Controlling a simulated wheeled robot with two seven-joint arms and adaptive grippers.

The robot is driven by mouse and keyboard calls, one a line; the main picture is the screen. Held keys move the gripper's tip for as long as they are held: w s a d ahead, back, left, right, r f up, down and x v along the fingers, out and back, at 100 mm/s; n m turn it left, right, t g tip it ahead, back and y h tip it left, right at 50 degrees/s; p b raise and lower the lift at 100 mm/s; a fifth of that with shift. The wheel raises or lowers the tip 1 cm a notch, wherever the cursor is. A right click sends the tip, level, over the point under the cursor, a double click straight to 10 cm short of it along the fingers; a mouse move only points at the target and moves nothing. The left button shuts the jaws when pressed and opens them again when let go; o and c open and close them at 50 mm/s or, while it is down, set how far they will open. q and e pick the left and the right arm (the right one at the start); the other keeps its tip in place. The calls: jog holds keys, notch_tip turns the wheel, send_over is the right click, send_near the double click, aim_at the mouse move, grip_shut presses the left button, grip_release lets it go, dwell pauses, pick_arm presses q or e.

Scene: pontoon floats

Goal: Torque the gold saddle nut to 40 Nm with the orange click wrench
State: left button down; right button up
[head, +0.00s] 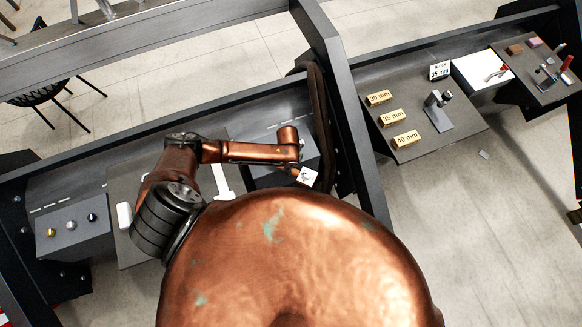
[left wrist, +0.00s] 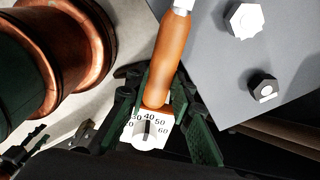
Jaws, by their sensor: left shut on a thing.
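My left gripper (left wrist: 172,115) is shut on the orange click wrench (left wrist: 167,60), with dark green fingers on both sides of its lower end. The wrench's white dial (left wrist: 147,130) has its black pointer at about 40. The wrench's far end runs out of the top of the left wrist view. In the head view the white dial (head: 307,177) shows past my copper body; most of the gripper and wrench is hidden. The gold nut (head: 51,232) stands on a grey block at the far left, apart from the wrench. My right gripper is not in view.
A silver nut (head: 71,225) and a black nut (head: 91,217) stand beside the gold one. The left wrist view shows a silver nut (left wrist: 243,20) and a black nut (left wrist: 263,87) on a grey plate. A bench at right holds gold marked blocks (head: 391,118) and a grey stand (head: 438,110).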

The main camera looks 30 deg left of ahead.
pick_arm(q)
jog(key=shift+s+a+m+p, duration=0.1)
jog(key=shift+s+m+p, duration=0.2)
jog(key=shift+s+m, duration=0.15)
jog(key=shift+s, duration=0.15)
dwell(0.3)
jog(key=shift+s+m+p, duration=0.4)
jog(key=shift+s+m, duration=0.05)
jog(key=shift+s, duration=0.1)
jog(key=shift+s, duration=0.15)
dwell(0.3)
jog(key=shift+s+a+m+p, duration=0.15)
jog(key=shift+s+m+p, duration=0.15)
jog(key=shift+s+m, duration=0.1)
jog(key=shift+s+m, duration=0.3)
dwell(0.3)
jog(key=shift+s+a+p, duration=0.15)
jog(key=shift+s+p, duration=0.2)
jog(key=shift+p, duration=0.05)
jog(key=shift+s+a+m, duration=0.1)
jog(key=shift+s+m, duration=0.25)
jog(key=shift+m, duration=0.15)
